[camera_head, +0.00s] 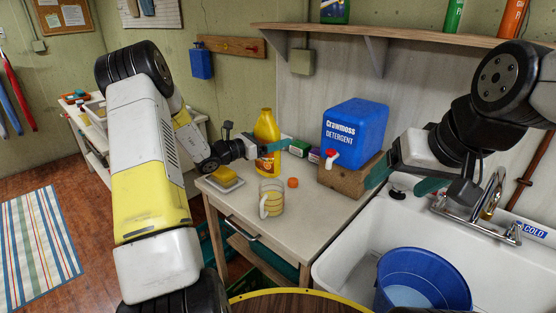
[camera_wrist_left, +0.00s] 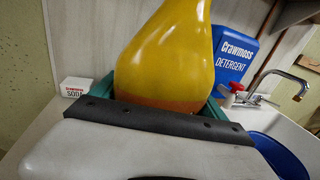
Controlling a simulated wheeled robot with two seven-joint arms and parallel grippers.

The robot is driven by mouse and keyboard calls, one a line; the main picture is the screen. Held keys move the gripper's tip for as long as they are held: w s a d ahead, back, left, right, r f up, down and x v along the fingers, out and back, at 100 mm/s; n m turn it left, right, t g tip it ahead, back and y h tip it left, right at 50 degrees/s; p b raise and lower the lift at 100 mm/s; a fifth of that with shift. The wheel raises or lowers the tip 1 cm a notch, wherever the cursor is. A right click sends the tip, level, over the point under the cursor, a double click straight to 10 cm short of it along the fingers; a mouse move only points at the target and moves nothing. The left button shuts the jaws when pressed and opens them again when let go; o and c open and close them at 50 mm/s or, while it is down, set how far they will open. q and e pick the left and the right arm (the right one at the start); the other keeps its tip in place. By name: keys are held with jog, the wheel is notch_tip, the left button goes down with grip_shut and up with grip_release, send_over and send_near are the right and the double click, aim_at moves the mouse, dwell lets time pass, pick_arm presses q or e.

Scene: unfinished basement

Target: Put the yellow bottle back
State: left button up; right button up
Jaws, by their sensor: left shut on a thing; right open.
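The yellow bottle (camera_head: 267,125) is upright at the back of the worktop, with an orange label low on its front. It also fills the middle of the left wrist view (camera_wrist_left: 168,55). My left gripper (camera_head: 274,147) is shut on the bottle's body, its teal fingers on either side. I cannot tell whether the bottle's base, near the worktop, touches it. An orange cap (camera_head: 292,183) lies on the worktop in front. My right gripper (camera_head: 404,181) is open and empty, between the wooden block and the sink.
A striped mug (camera_head: 270,199) and a sponge on a dish (camera_head: 228,184) are near the worktop's front. A blue detergent jug (camera_head: 355,132) lies on a wooden block (camera_head: 345,182). The wall shelf (camera_head: 420,34) holds several containers with a gap between. A blue bucket (camera_head: 424,285) sits in the sink.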

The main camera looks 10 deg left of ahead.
aim_at(274, 154)
pick_arm(q)
jog(key=shift+f, duration=3.1)
jog(key=o, duration=2)
jog(key=shift+f, duration=0.2)
jog(key=shift+c, duration=0.2)
jog(key=shift+r, duration=0.1)
jog(key=shift+s+a, duration=0.15)
jog(key=v, duration=1.1)
jog(key=shift+s+a, duration=0.2)
